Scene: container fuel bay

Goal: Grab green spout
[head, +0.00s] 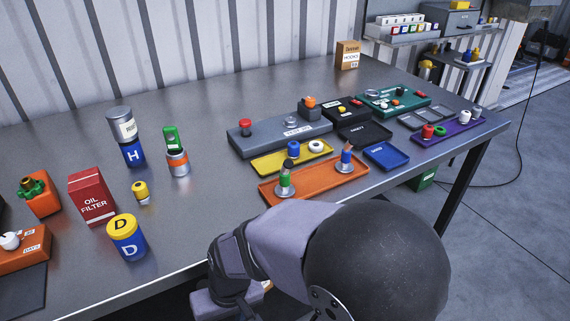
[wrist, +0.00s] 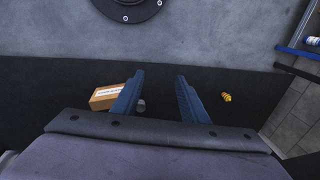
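A small upright piece with a green band (head: 285,181), a grey round base and a grey top, stands at the left end of the orange tray (head: 325,186) in the head view; it looks like the green spout. A similar piece with a blue band (head: 346,157) stands at the tray's right end. My gripper (wrist: 160,75) shows in the wrist view with its two blue fingers apart and nothing held between them. The green piece is not seen in the wrist view. In the head view my arm fills the lower middle, and the fingers cannot be made out there.
A yellow tray (head: 272,162) and a grey panel (head: 250,137) lie behind the orange tray. A blue tray (head: 387,155) is to its right. A can with a green top (head: 177,160), an oil filter box (head: 91,196) and a yellow-blue can (head: 126,238) stand to the left.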

